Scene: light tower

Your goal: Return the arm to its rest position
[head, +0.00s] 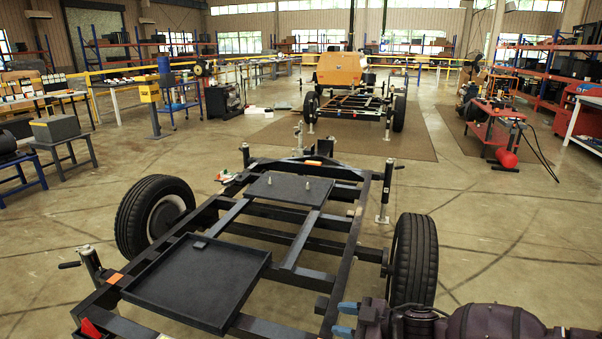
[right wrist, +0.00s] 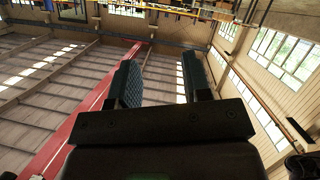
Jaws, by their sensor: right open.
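My right gripper (head: 345,320) is at the bottom of the head view, by the right rail of a black trailer frame (head: 300,240). Its blue fingertips are apart, with nothing seen between them. In the right wrist view the two padded fingers (right wrist: 160,82) stand apart and empty, with the ceiling and windows behind them. My right arm (head: 490,322) comes in from the lower right corner. My left gripper is not in view.
The trailer frame has a black tray (head: 200,280), a flat plate (head: 290,188) with two studs, and tyres (head: 152,215) (head: 413,258) on both sides. Jack posts stand at its corners. A second trailer with an orange box (head: 340,70) stands farther back.

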